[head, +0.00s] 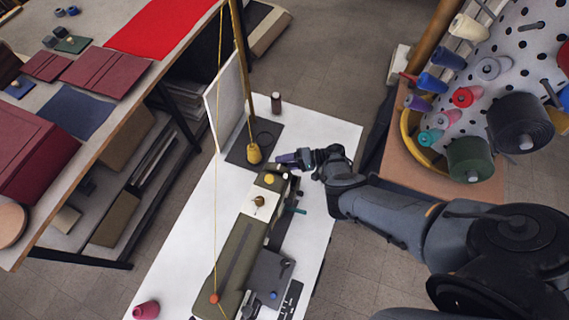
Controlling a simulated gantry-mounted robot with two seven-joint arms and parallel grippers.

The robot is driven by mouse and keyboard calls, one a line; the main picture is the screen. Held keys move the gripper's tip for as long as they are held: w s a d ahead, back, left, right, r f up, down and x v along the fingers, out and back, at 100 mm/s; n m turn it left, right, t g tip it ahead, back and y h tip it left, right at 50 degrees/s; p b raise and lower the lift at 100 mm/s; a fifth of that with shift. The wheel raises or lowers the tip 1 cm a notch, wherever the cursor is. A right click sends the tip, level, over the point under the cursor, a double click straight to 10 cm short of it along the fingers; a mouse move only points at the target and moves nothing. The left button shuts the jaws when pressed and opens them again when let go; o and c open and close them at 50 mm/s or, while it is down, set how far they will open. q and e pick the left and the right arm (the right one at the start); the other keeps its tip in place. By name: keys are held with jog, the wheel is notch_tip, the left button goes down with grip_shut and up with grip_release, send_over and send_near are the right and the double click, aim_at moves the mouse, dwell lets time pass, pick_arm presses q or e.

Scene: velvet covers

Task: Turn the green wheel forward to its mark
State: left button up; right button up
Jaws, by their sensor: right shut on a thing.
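An olive-green sewing machine (237,252) lies lengthwise on a white table. My right gripper (281,161) reaches in from the right and is shut at the machine's far end, where the green wheel sits. The wheel is mostly hidden by the gripper and the machine body, and I cannot make out its mark. A purple-blue part shows at the gripper's fingers. My left gripper is not in view.
A yellow thread cone (254,153) stands on a dark base just left of the gripper, with a tall thin post behind. A brown spool (276,102) stands farther back. A white pegboard (522,45) with several spools is at right. A pink cone (146,310) is at the near left.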

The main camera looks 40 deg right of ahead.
jog(key=t+y+b, duration=0.1)
jog(key=n+t+y+b, duration=0.1)
jog(key=b, duration=0.1)
jog(key=shift+f, duration=0.35)
jog(key=shift+n+t+y+b, duration=0.3)
jog(key=shift+t+y+b, duration=0.15)
jog(key=shift+b, duration=0.2)
jog(key=shift+r, duration=0.1)
jog(key=o, duration=0.9)
jog(key=shift+o, duration=0.8)
